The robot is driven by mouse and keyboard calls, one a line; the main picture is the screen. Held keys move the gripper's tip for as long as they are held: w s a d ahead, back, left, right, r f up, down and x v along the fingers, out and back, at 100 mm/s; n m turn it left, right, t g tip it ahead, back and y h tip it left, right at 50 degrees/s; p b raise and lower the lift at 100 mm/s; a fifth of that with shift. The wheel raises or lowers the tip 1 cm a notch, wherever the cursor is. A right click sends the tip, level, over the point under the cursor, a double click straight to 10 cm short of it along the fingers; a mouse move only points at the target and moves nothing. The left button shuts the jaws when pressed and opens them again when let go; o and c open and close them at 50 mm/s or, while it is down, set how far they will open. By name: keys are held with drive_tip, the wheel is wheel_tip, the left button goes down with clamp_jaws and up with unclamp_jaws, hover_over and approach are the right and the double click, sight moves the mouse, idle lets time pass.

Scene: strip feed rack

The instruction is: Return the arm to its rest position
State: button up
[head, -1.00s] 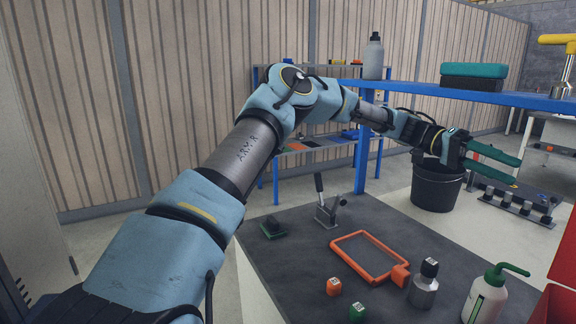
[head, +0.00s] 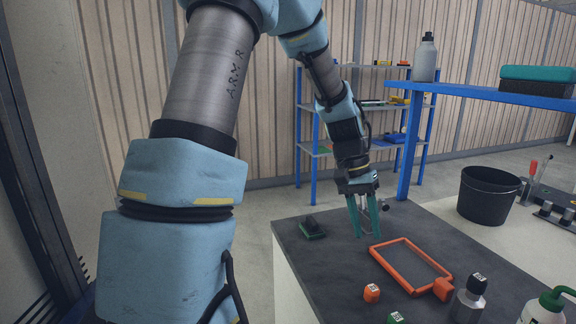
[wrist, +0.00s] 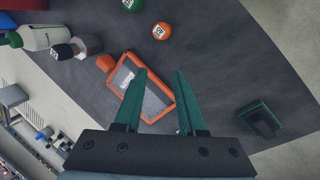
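My gripper (head: 367,214) has green fingers and points down above the dark worktop in the head view. The fingers are apart with nothing between them, and the wrist view shows the gripper (wrist: 160,98) open and empty too. My arm is bent, rising at the left and coming down at the middle. The orange frame (head: 410,266) lies on the worktop (head: 330,262) to the right of the fingers. In the wrist view the orange frame (wrist: 139,88) is partly behind the left finger.
A dark green block (head: 312,228) lies left of the fingers. A black bucket (head: 487,196) and blue shelf (head: 470,92) are at right.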

drive_tip(key=s+a+n+t+y, duration=0.1)
drive_tip(key=s+a+n+t, duration=0.1)
drive_tip(key=a, duration=1)
drive_tip(key=s+a+n+t+y, duration=0.1)
drive_tip(key=a+n, duration=0.3)
drive_tip(key=a, duration=0.9)
drive_tip(key=shift+s+r+t+y, duration=0.15)
drive_tip(key=shift+s+t+y, duration=0.15)
drive_tip(key=shift+s+t, duration=0.3)
drive_tip(key=shift+w, duration=0.1)
